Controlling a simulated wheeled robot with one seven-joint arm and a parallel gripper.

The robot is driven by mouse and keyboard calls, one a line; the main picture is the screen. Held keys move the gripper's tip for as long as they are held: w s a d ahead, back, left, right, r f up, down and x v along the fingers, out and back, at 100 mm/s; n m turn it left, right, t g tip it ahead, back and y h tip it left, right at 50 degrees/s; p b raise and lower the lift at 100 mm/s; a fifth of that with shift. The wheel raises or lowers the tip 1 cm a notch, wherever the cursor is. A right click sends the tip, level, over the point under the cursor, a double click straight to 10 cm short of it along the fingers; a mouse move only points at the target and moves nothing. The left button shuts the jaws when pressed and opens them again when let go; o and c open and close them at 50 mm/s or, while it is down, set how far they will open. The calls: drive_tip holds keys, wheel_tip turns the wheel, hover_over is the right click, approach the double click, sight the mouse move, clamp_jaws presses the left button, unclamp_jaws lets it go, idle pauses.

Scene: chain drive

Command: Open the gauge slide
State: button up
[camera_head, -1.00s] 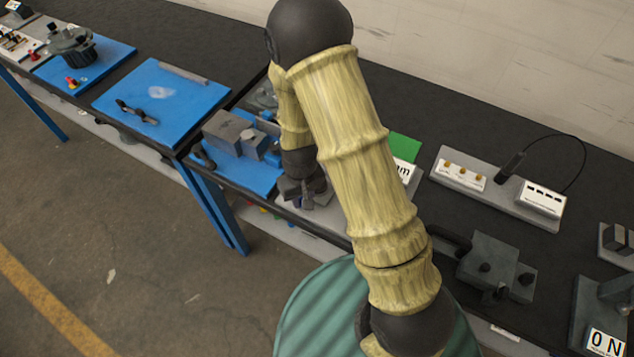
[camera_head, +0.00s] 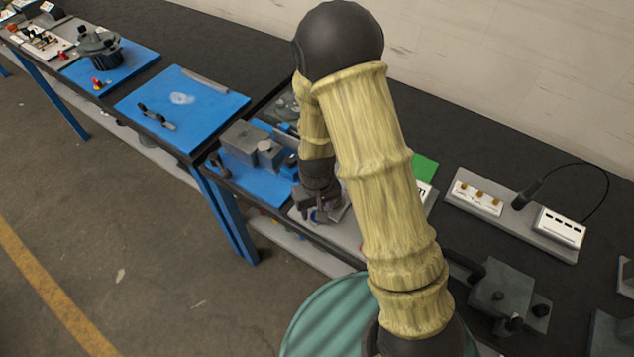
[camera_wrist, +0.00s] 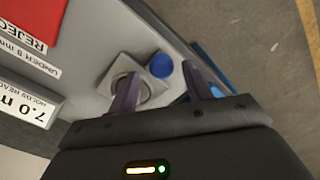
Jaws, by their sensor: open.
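The gauge stands on a pale grey plate (camera_wrist: 98,50) in the wrist view. On it is a light square block with a round metal ring (camera_wrist: 128,72), and a round blue knob (camera_wrist: 161,65) beside it. I cannot tell for certain which of these is the slide. My gripper (camera_wrist: 160,70) is open, its two purplish fingers on either side of the blue knob in the picture; the left finger overlaps the ring. Contact cannot be told. In the head view my gripper (camera_head: 320,214) is low over the gauge plate, which my arm mostly hides.
A sign reading "7.0 m" (camera_wrist: 22,100) and a red "REJECT" sign (camera_wrist: 30,35) stand on the plate. In the head view, a grey block fixture (camera_head: 250,143) is left of my gripper, and a dark grey box device (camera_head: 503,292) is right. Open floor (camera_head: 130,250) lies in front.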

wheel_tip(320, 180, up, 16)
drive_tip(key=b, duration=0.1)
drive_tip(key=shift+w+r, duration=0.15)
idle(0.3)
idle(0.3)
drive_tip(key=s+d+r+m+t, duration=0.1)
drive_tip(key=s+d+m+t, duration=0.1)
drive_tip(key=s+d, duration=0.5)
drive_tip(key=d+m, duration=0.1)
drive_tip(key=d, duration=0.3)
drive_tip(key=shift+d+r+t, duration=0.15)
drive_tip(key=shift+t, duration=0.15)
idle(1.2)
drive_tip(key=shift+s, duration=0.15)
